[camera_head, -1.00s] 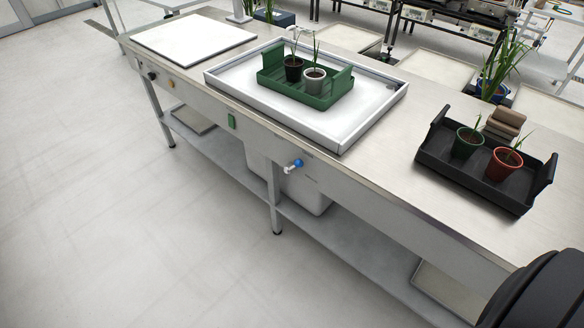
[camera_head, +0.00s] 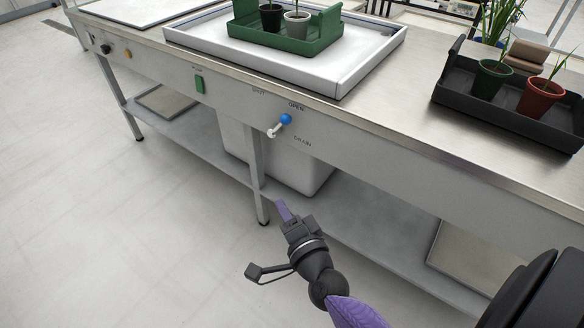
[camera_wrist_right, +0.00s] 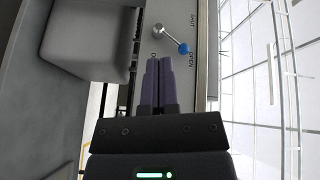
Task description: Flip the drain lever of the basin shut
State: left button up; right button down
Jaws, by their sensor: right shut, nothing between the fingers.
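The drain lever (camera_head: 279,125) is on the front panel of the bench, a short metal arm with a blue knob. The knob points up and right, beside the word OPEN; the word SHUT is to its left and DRAIN below right. In the right wrist view the lever (camera_wrist_right: 172,39) lies ahead of the fingers, with a gap between. My right gripper (camera_head: 283,209) is shut and empty, below the lever and in front of the bench; its purple fingers (camera_wrist_right: 158,72) are together in the wrist view. The white basin (camera_head: 338,89) is on the bench above the lever. My left gripper is not in view.
A green tray (camera_head: 285,41) with two potted plants stands in the basin. A black tray (camera_head: 503,115) with two pots sits on the right of the bench. A white bin (camera_head: 305,172) is under the panel. A green switch (camera_head: 200,85) is left of the lever.

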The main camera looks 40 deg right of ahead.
aim_at(279, 126)
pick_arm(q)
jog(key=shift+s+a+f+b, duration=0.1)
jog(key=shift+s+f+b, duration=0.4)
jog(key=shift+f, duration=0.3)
pick_arm(e)
jog(key=d+r+m+h, duration=0.2)
jog(key=d+m+h, duration=0.5)
jog(key=m, duration=0.2)
jog(key=shift+w+r+m+g+h, duration=0.3)
jog(key=shift+w+r+m+g, duration=0.05)
jog(key=shift+r+m+g, duration=0.05)
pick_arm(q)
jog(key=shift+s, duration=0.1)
